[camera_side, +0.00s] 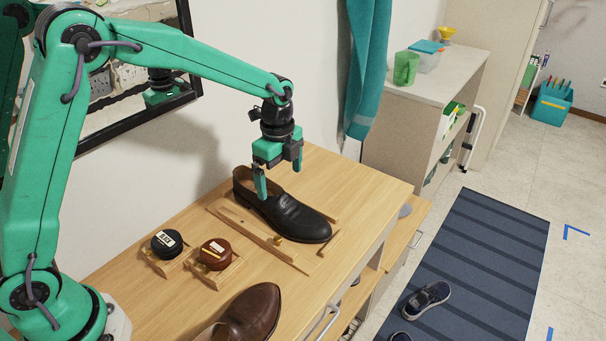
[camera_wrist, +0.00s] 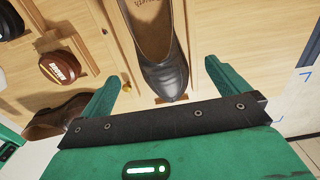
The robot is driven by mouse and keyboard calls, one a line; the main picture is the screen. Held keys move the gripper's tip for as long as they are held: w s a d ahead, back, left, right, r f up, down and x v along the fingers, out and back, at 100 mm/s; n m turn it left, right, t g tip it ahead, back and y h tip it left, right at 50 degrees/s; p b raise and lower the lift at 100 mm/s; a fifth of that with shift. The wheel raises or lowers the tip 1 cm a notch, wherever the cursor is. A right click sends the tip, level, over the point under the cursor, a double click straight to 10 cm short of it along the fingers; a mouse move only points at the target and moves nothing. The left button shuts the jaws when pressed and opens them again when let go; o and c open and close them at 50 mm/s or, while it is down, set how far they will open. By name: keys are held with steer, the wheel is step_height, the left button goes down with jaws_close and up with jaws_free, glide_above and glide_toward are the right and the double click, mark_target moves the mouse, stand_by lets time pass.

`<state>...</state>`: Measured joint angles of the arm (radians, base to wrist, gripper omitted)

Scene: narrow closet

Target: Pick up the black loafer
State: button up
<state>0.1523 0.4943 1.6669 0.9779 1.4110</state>
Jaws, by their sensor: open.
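The black loafer (camera_side: 284,215) sits upright on a wooden frame on the wooden cabinet top in the side view. Its toe points right and its opening is at the left, by the wall. My gripper (camera_side: 277,192) is open, fingers pointing down, over the heel half of the loafer; one finger overlaps the shoe's near side in the picture. Whether it touches cannot be told. In the wrist view the loafer (camera_wrist: 163,73) shows its toe between my two spread fingers (camera_wrist: 160,92), with nothing held.
A brown shoe (camera_side: 250,314) lies at the front edge. Two round polish tins, black (camera_side: 167,243) and dark red (camera_side: 215,254), sit in wooden holders to the left. A teal towel (camera_side: 366,70) hangs behind. A mirror (camera_side: 130,60) is on the wall.

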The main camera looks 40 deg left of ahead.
mark_target(282, 193)
steer(key=shift+f, duration=4)
steer(key=c, duration=1.2)
steer(key=shift+c, duration=0.4)
steer(key=shift+r, duration=0.15)
steer(key=shift+r, duration=0.45)
step_height(282, 193, up, 3)
steer(key=shift+r, duration=0.1)
steer(key=s+d+r, duration=0.6)
steer(key=s+d, duration=0.1)
steer(key=d, duration=0.2)
steer(key=shift+s+r, duration=0.25)
steer(key=shift+r, duration=0.1)
steer(key=shift+a, duration=0.1)
